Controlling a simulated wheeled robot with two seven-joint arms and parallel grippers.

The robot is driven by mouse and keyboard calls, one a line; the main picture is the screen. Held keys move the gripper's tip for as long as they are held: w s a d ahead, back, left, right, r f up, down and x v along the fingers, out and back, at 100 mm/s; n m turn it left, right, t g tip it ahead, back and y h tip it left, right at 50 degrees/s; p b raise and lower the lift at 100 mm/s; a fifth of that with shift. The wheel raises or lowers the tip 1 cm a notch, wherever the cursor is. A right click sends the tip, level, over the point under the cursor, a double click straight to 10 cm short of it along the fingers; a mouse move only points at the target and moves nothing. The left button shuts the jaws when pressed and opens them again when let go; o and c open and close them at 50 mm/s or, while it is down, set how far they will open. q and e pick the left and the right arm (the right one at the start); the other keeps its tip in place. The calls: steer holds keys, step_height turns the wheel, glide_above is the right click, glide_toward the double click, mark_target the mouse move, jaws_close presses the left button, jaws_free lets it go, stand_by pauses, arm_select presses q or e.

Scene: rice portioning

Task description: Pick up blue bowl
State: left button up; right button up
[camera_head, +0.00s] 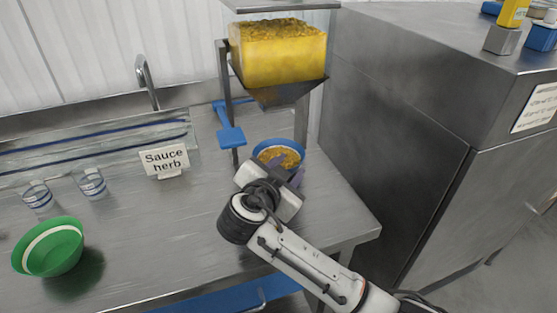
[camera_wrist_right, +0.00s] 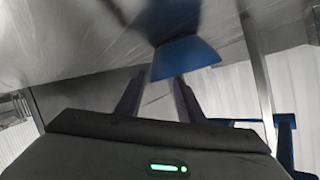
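The blue bowl (camera_head: 262,149) stands under the dispenser at the right part of the steel counter, holding yellow-orange grains. My right gripper (camera_head: 291,174) is at the near side of the bowl and hides part of it. In the right wrist view the blue bowl (camera_wrist_right: 186,58) is just beyond the fingertips. The fingers of the right gripper (camera_wrist_right: 160,82) are apart with a gap between them. Whether either finger touches the bowl is not clear. My left gripper is not in view.
A dispenser (camera_head: 280,55) full of yellow grain hangs above the bowl, with a blue lever (camera_head: 231,135) beside it. A green bowl (camera_head: 50,246), two glasses and a "Sauce herb" sign (camera_head: 164,161) stand at left. A steel cabinet (camera_head: 400,130) is at right. The middle counter is clear.

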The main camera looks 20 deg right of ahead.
mark_target(299, 160)
steer(key=p+x, duration=0.1)
steer(key=x, duration=0.3)
steer(key=shift+d+f, duration=0.1)
steer(key=shift+d, duration=0.2)
steer(key=shift+w+d+f, duration=0.25)
steer(key=shift+w, duration=0.1)
jaws_close()
